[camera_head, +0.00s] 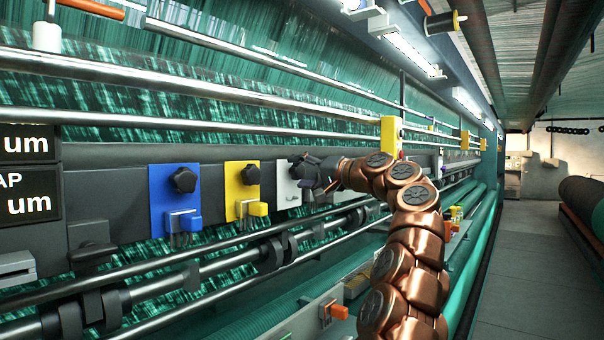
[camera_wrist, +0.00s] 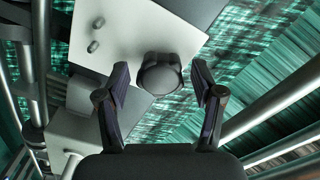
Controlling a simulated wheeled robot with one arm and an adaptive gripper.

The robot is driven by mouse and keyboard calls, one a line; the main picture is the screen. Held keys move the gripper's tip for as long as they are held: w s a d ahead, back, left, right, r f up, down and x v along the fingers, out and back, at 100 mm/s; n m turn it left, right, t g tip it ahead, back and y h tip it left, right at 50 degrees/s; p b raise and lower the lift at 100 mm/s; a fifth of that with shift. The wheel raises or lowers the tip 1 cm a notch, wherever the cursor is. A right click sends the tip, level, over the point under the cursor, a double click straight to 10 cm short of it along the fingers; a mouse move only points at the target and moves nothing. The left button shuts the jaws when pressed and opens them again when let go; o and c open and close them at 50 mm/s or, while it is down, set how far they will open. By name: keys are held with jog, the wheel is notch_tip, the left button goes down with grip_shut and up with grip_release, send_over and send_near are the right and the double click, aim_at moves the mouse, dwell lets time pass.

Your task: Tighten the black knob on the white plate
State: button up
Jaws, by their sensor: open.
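The white plate (camera_head: 285,190) is mounted on the machine's dark rail, right of the yellow plate. In the wrist view the white plate (camera_wrist: 125,35) fills the upper middle, with the black knob (camera_wrist: 161,74) at its lower right corner. The black knob (camera_head: 297,170) is partly hidden by my gripper in the head view. My gripper (camera_wrist: 163,80) is open, with one finger on each side of the knob. Gaps show between both fingers and the knob. My gripper (camera_head: 318,172) also shows at the end of my copper-coloured arm in the head view.
A blue plate (camera_head: 158,190) and a yellow plate (camera_head: 232,190), each with its own black knob, are to the left. Metal rods (camera_head: 150,285) run along the machine below the plates. An open floor aisle (camera_head: 525,270) lies at the right.

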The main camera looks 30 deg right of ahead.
jog(key=shift+b+v, duration=0.65)
jog(key=shift+v, duration=1.9)
jog(key=o, duration=0.6)
jog(key=shift+c, duration=0.2)
send_near(301, 171)
jog(key=v, duration=0.7)
jog(key=shift+f, duration=0.15)
